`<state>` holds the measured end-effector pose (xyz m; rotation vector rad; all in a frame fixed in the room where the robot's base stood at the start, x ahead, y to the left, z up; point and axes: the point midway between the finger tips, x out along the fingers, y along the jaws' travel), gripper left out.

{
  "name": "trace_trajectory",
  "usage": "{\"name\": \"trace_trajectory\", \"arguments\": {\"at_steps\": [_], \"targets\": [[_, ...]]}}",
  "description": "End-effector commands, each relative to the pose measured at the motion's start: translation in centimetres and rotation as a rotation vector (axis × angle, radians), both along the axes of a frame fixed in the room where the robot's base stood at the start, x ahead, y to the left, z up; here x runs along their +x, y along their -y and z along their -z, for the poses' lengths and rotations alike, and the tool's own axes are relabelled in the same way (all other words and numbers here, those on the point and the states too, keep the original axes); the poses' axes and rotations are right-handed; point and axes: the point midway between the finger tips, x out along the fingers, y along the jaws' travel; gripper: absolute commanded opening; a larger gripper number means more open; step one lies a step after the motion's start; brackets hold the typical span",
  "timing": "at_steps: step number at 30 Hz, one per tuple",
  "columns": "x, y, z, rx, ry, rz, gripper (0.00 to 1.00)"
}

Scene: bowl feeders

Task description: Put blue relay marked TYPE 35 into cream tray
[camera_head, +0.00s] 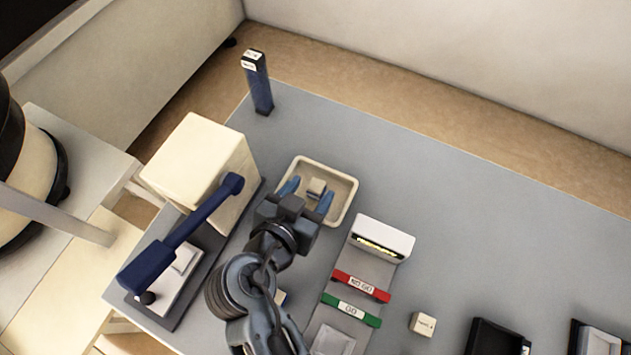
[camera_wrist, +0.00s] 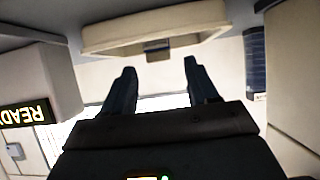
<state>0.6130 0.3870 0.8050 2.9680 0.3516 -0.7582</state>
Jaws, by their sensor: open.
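The cream tray (camera_head: 345,215) lies on the grey table, right of the lever press. A small relay (camera_head: 316,186) with a pale top and a darker blue-grey side sits in the tray. Its marking cannot be read. My gripper (camera_head: 307,192) is open over the tray, with its two blue fingers on either side of the relay in the head view. In the wrist view the picture is inverted; the relay (camera_wrist: 158,50) shows dark against the tray (camera_wrist: 110,38), just beyond the spread, empty fingertips (camera_wrist: 160,68). No finger contact with it is visible.
A cream lever press (camera_head: 195,165) with a navy handle stands left. A display fixture (camera_head: 385,236) with red NO GO and green GO bars is right of my arm. A small cream block (camera_head: 422,323), black trays (camera_head: 497,338) and a blue post (camera_head: 258,85) also stand there. The back right is clear.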

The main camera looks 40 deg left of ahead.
Motion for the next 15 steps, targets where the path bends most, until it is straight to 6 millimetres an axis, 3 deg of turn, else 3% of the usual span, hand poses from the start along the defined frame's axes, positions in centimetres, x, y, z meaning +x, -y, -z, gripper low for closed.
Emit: {"name": "trace_trajectory", "arguments": {"at_steps": [6,15], "targets": [[-4.0,0.9,-2.1,0.002,-0.001,-0.002,0.59],[-6.8,1.6,-3.8,0.0,0.0,-0.001,0.59]]}}
